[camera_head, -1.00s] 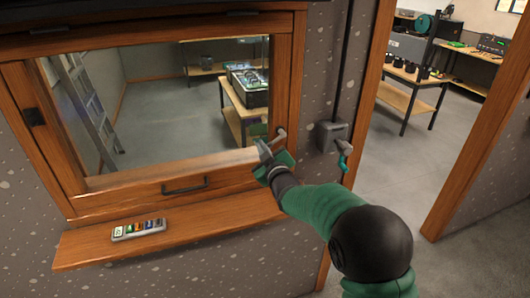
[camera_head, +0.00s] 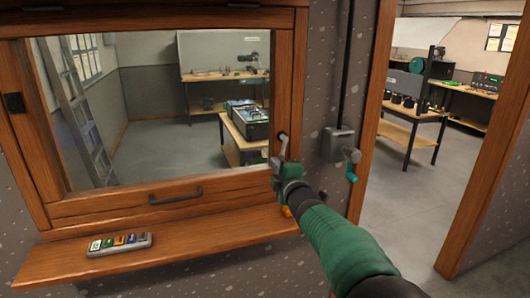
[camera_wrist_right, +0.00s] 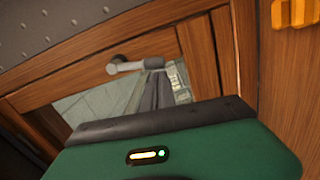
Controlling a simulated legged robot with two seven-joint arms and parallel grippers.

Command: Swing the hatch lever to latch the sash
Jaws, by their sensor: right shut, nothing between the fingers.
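The sash is a wood-framed window (camera_head: 75,207) with a dark pull handle (camera_head: 176,196) on its bottom rail; it looks lowered. The hatch lever (camera_head: 283,142) is a small grey metal lever on the right side of the frame. It also shows in the right wrist view (camera_wrist_right: 125,67), lying across the wood. My right gripper (camera_head: 278,165) is shut and empty, just below the lever's pivot. In the right wrist view its grey fingers (camera_wrist_right: 155,88) are at the lever's end; I cannot tell whether they touch. My left gripper is not in view.
A wooden sill shelf (camera_head: 200,243) juts out below the sash, with a small box of coloured buttons (camera_head: 120,244) on it. A grey wall box with a teal-handled lever (camera_head: 342,147) is right of the frame. An open doorway lies further right.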

